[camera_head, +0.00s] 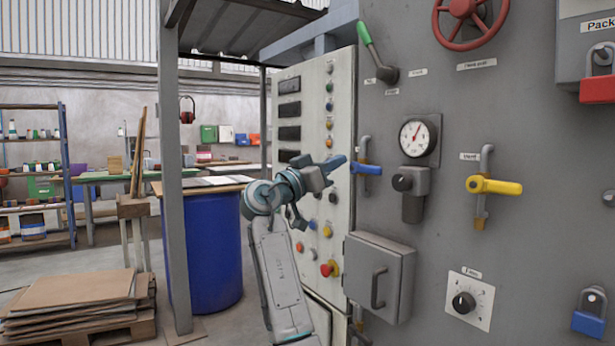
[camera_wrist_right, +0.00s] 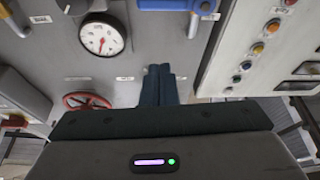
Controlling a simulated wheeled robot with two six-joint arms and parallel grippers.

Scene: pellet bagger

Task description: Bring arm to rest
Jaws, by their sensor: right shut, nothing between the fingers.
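My right arm rises from the bottom centre of the head view. Its gripper (camera_head: 332,164) is shut and empty in front of the machine, just left of the blue valve handle (camera_head: 366,168). In the right wrist view the closed dark fingers (camera_wrist_right: 159,84) point at the grey panel, with nothing between them. The blue handle (camera_wrist_right: 166,4) shows at the top edge of that view, apart from the fingertips. Whether the fingers touch the handle is hard to tell in the head view. My left gripper is not in view.
The grey panel carries a gauge (camera_head: 417,137), a yellow valve handle (camera_head: 494,186), a red wheel (camera_head: 470,12), a green-handled lever (camera_head: 372,46) and a protruding box (camera_head: 380,278). A control cabinet (camera_head: 343,99) stands behind the gripper. A blue drum (camera_head: 206,250) stands left.

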